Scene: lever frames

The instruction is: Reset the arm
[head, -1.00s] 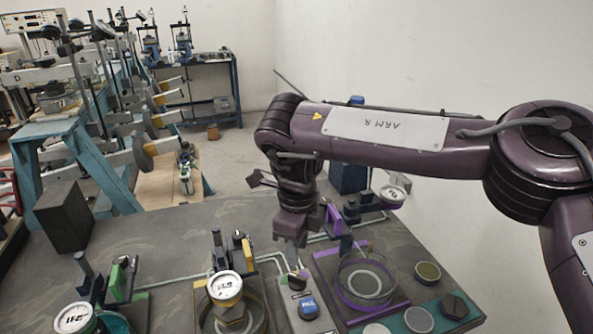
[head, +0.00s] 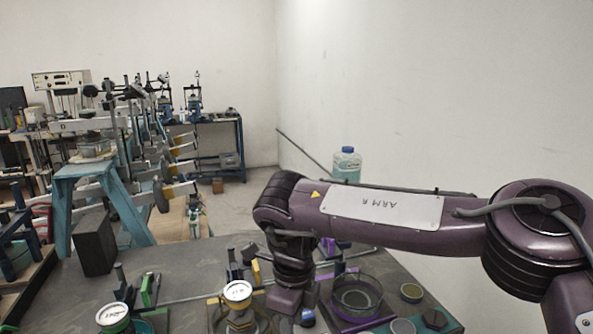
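My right arm (head: 385,212), purple with a white plate marked ARM R, comes in from the right and reaches across the table. Its wrist bends down, and my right gripper (head: 288,302) hangs low over the table between a round gauge on the left and a clear round dish on the right. The fingertips are too hidden to tell whether they are open or shut. No held object shows. My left arm and gripper are not in view.
The dark table (head: 195,272) bears a white-faced gauge (head: 238,291), another gauge (head: 113,315) and a clear dish (head: 357,296). A blue-capped bottle (head: 347,165) stands behind the arm. A dark block (head: 94,244) and blue trestle (head: 62,215) stand at left.

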